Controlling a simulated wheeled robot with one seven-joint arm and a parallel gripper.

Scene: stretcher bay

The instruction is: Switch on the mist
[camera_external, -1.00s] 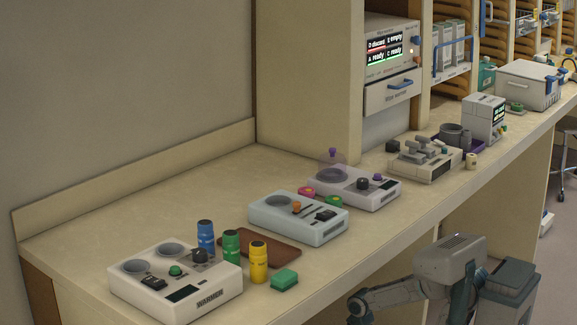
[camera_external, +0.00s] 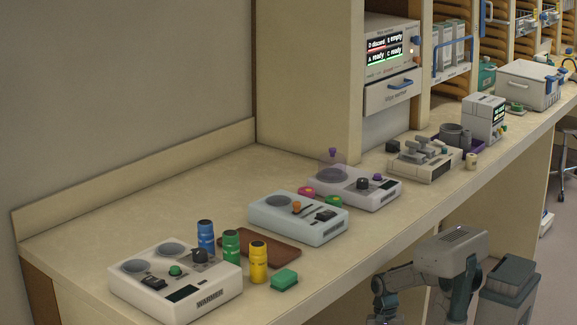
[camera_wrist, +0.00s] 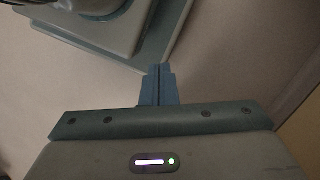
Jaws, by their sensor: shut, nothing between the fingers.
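Several switch boxes stand along the counter, and none carries a readable mist label. A white box (camera_external: 345,196) has a round grey well, a black knob (camera_external: 363,183), a purple button (camera_external: 377,178) and a clear purple dome at its back. A pale blue box (camera_external: 283,226) has an orange knob (camera_external: 296,206), sliders and a black rocker switch (camera_external: 325,215). A white box marked as a warmer (camera_external: 150,296) has two wells, a green button and a black knob. My gripper (camera_wrist: 158,72) is shut and empty in the wrist view, away from these boxes. Its fingertips are not distinguishable in the external view.
Blue, green and yellow bottles (camera_external: 258,262) and a green block (camera_external: 284,279) stand near the warmer, by a brown mat (camera_external: 272,251). A status screen (camera_external: 385,51) shows at the back. The counter's front edge (camera_external: 400,229) lies between my arm and the boxes.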

